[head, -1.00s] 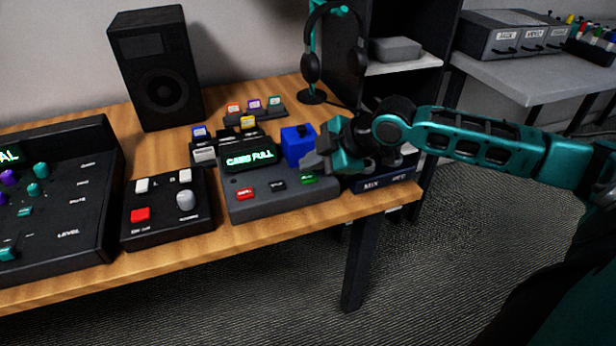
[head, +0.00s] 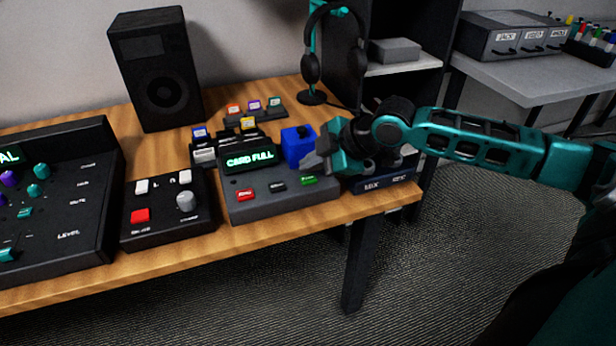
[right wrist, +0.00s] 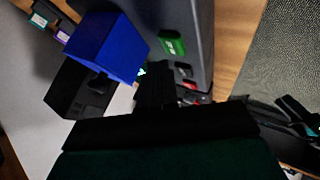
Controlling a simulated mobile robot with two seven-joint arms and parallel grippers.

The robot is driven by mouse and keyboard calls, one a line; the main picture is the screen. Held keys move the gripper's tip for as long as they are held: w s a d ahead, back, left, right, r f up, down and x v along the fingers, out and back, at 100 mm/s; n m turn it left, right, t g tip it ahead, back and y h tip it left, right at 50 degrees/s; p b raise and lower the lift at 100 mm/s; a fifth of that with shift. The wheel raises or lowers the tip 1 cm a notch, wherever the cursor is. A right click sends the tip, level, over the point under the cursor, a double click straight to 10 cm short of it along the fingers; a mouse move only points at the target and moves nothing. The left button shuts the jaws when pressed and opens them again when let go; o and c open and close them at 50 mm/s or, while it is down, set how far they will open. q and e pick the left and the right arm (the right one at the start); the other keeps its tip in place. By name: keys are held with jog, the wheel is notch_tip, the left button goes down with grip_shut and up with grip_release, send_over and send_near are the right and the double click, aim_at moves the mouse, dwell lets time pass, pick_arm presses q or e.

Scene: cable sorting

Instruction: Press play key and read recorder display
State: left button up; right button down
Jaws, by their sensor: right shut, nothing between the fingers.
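The recorder (head: 270,206) is a dark grey box at the front of the wooden desk. Its display (head: 250,160) is lit in green and reads "CARD FULL". A red key (head: 245,195), a dark key (head: 278,186) and a green key (head: 308,180) sit in a row below the display. The green key also shows in the right wrist view (right wrist: 172,42); its lettering is too small to read. My right gripper (head: 318,160) is shut and empty, above the recorder's right end near the green key, apart from it as far as I can tell. My left gripper is not in view.
A blue block (head: 298,146) stands just behind the recorder, close to my right gripper. A control box (head: 165,225) with a red button stands to the left, a mixer (head: 85,215) farther left. Coloured cards in a rack (head: 258,111), a speaker (head: 160,75) and headphones (head: 311,65) stand behind.

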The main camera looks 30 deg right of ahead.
dwell(0.5)
jog(key=shift+f, duration=0.1)
jog(key=shift+f, duration=0.35)
dwell(0.6)
jog(key=shift+f+p, duration=0.3)
jog(key=shift+f, duration=0.1)
dwell(0.5)
jog(key=shift+r+p, duration=0.85)
jog(key=shift+p, duration=0.35)
